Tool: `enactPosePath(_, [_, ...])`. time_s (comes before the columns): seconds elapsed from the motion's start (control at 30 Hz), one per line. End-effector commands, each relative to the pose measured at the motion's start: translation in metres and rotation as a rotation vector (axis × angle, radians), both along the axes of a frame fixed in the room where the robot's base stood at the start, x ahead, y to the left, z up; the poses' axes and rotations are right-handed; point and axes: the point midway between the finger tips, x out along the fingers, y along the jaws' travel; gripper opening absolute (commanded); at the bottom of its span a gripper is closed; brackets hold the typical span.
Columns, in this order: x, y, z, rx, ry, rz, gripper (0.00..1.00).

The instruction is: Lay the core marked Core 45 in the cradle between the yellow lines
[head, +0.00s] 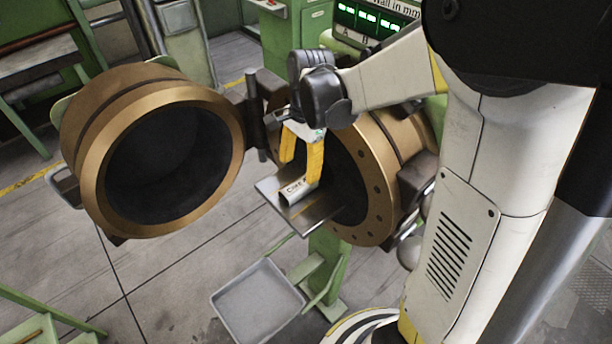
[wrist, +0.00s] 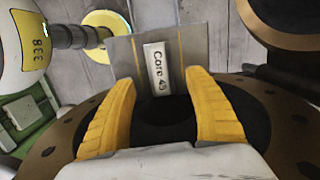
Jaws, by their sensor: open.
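The core (head: 297,190) is a short pale bar lying on the grey metal cradle plate (head: 322,209) in front of the bronze ring's dark opening. In the wrist view the core (wrist: 157,68) reads "Core 45" and lies lengthwise on the plate (wrist: 207,46), between two thin yellow lines. My gripper (head: 299,171) is above the plate with its yellow fingers apart. In the wrist view my gripper (wrist: 160,84) is open, with one finger on each side of the core's near end and gaps visible on both sides. The core's underside is hidden.
A large bronze ring (head: 231,150) stands swung open at the left; another bronze flange (head: 382,225) is right behind the plate. A grey tray (head: 258,303) is below on the floor. A green-lit display (head: 368,20) is at the back. Floor at the lower left is mostly clear.

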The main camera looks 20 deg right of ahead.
Motion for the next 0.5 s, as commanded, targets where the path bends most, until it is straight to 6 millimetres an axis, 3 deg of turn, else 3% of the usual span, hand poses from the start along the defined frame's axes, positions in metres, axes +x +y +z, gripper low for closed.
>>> enactPosePath(0.17, [-0.024,0.003,0.036,-0.036,-0.129,0.2,0.63])
enactPosePath(0.3, [-0.055,0.006,0.07,-0.112,-0.29,0.469,0.63])
enactPosePath(0.5, [-0.097,0.008,0.095,-0.272,-0.484,0.836,0.63])
